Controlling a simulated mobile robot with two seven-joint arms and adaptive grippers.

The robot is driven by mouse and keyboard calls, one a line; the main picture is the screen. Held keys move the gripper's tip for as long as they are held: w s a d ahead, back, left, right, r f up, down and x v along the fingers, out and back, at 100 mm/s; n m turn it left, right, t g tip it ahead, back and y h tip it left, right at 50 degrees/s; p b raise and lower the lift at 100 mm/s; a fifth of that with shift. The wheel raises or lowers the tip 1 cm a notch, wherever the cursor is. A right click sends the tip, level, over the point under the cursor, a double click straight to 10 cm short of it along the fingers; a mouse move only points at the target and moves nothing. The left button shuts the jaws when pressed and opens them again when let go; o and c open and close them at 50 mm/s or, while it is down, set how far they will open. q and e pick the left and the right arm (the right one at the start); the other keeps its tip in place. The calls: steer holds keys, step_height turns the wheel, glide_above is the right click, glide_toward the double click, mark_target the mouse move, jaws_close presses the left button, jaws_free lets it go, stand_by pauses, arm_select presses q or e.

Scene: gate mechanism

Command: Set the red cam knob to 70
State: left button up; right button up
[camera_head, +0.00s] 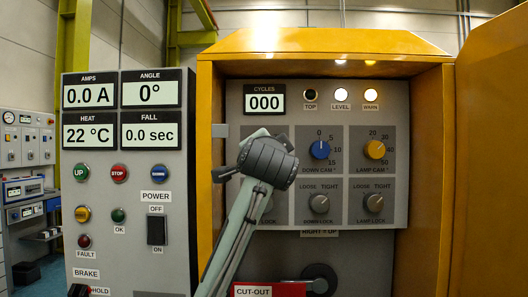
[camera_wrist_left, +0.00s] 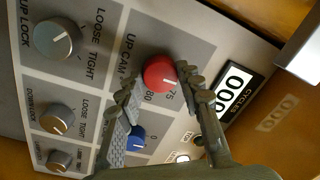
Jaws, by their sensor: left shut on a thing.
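The red UP CAM knob (camera_wrist_left: 160,72) shows in the left wrist view between the fingertips of my left gripper (camera_wrist_left: 160,80). My left gripper is shut on the knob, one finger on each side. The scale marks 75 and 80 are readable beside the knob; a short white pointer line faces roughly toward them, but its exact reading is unclear. In the head view my left gripper (camera_head: 268,162) is at the upper left dial of the panel and hides the red knob and its label. My right gripper is not in view.
The blue DOWN CAM knob (camera_head: 320,149) and yellow LAMP CAM knob (camera_head: 375,149) sit to the right. Grey lock knobs (camera_head: 319,203) are below. The yellow cabinet frame (camera_head: 206,150) and open door (camera_head: 490,150) flank the panel. The ANGLE display (camera_head: 151,93) reads 0°.

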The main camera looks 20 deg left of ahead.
arm_select(q)
steer(key=o, duration=1.2)
steer(key=shift+c, duration=0.2)
steer(key=v, duration=1.2)
